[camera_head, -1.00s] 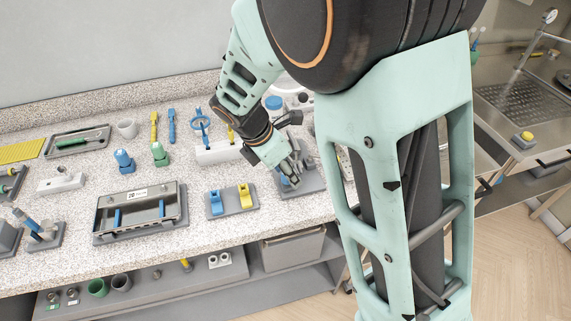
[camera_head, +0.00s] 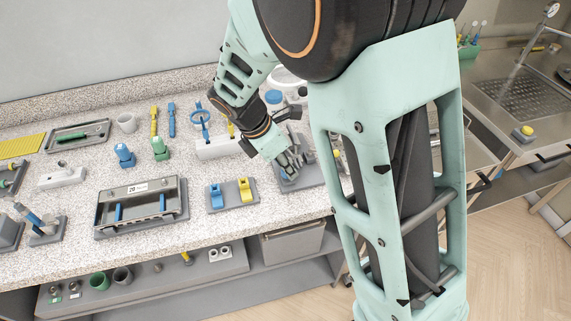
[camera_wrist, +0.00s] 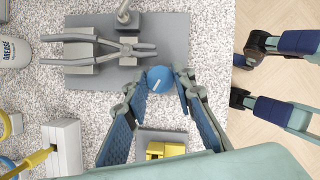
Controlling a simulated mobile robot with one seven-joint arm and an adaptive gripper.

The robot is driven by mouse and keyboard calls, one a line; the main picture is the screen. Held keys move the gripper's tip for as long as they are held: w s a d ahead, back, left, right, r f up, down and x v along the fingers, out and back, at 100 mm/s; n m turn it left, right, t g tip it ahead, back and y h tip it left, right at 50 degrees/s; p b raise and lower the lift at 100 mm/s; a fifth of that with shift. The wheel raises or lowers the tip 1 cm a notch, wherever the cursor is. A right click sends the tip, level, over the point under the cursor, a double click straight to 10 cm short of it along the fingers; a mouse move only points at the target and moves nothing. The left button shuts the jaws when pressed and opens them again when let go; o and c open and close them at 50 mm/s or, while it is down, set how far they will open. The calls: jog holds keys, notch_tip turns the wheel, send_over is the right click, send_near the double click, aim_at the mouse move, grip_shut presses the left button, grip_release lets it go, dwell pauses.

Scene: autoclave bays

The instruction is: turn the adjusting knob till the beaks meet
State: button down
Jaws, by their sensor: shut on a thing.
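Grey pliers (camera_wrist: 90,48) lie on a grey base plate (camera_wrist: 178,28) in the upper left of the wrist view. Their beaks (camera_wrist: 146,48) point right; a small gap seems to show between the tips. The blue adjusting knob (camera_wrist: 158,80) with a white mark line sits at the plate's lower right corner. My gripper (camera_wrist: 163,78) is shut on the knob, one finger on its left and one on its right.
A fixture with blue and yellow blocks (camera_head: 245,190) is just left of the gripper in the head view. A metal tray (camera_head: 140,205) stands farther left. A white holder (camera_wrist: 66,150) is at the wrist view's lower left. The counter edge drops to the floor at right.

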jog(key=m, duration=0.2)
jog(key=m+g+p, duration=0.1)
jog(key=m, duration=0.1)
jog(key=m+g+p, duration=0.1)
jog(key=m, duration=0.1)
jog(key=shift+w+r+h, duration=0.1)
jog(key=shift+w+h, duration=0.15)
jog(key=shift+h, duration=0.05)
jog(key=m+g+p, duration=0.1)
jog(key=m+g, duration=0.1)
jog(key=m, duration=0.3)
jog(key=shift+w+m, duration=0.1)
jog(key=shift+m, duration=0.2)
jog(key=c, duration=1.6)
grip_release()
jog(key=v, duration=1.2)
jog(key=shift+w+d, duration=0.2)
jog(key=shift+d, duration=0.05)
